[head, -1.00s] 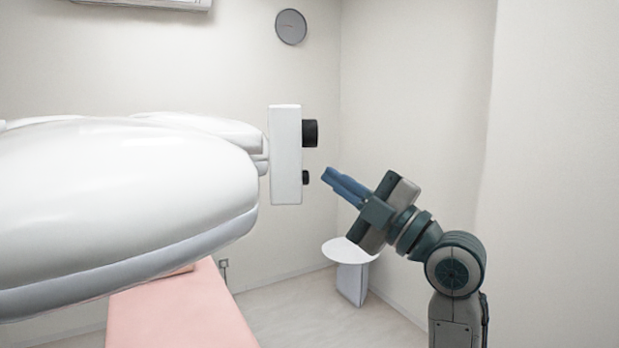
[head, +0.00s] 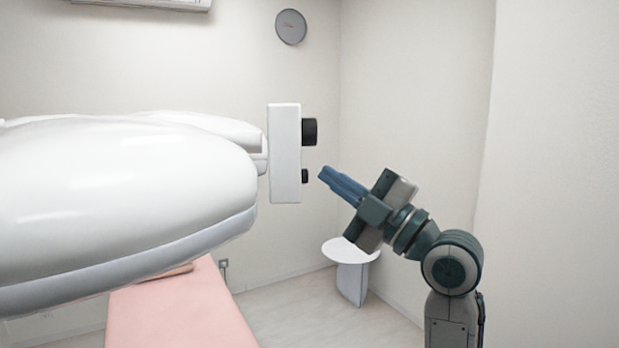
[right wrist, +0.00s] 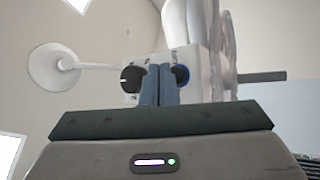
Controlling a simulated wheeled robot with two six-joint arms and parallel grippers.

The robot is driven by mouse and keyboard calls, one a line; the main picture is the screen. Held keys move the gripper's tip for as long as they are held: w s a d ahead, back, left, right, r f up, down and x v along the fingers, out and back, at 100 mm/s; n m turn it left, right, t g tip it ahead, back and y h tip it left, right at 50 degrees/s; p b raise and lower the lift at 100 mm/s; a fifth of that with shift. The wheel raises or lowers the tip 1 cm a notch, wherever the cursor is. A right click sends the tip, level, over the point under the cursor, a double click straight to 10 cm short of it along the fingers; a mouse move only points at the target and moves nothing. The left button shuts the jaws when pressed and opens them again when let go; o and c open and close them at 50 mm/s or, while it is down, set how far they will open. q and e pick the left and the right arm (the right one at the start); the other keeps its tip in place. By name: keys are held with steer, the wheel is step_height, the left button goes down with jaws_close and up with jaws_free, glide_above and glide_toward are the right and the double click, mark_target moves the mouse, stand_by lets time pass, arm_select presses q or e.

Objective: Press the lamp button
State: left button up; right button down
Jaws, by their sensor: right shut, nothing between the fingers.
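The large white lamp (head: 120,200) fills the left of the head view. A white control box (head: 284,150) is fixed at its right end. The box bears a large black knob (head: 309,132) and, below it, a small dark button (head: 305,176). My right gripper (head: 322,174) is shut and empty, its blue fingertips just right of the small button with a narrow gap. In the right wrist view, the fingers point at the box face between the black knob (right wrist: 131,79) and a blue-ringed round button (right wrist: 182,76), partly covering the button. My left gripper is not in view.
A pink bed (head: 180,310) lies below the lamp. A small white round table (head: 350,252) stands on the floor behind my right arm. Walls close off the back and right; the air around the right gripper is clear.

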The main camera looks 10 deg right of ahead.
steer(key=shift+a, duration=0.35)
steer(key=shift+w+a, duration=0.1)
steer(key=shift+a, duration=0.25)
stand_by(0.6)
steer(key=shift+d+b, duration=0.1)
steer(key=shift+b, duration=0.2)
steer(key=shift+d+b, duration=0.3)
steer(key=shift+d, duration=0.55)
steer(key=d, duration=0.2)
steer(key=d+b, duration=0.1)
steer(key=d, duration=0.1)
steer(key=d+b, duration=0.1)
steer(key=d, duration=0.1)
steer(key=shift+s, duration=0.4)
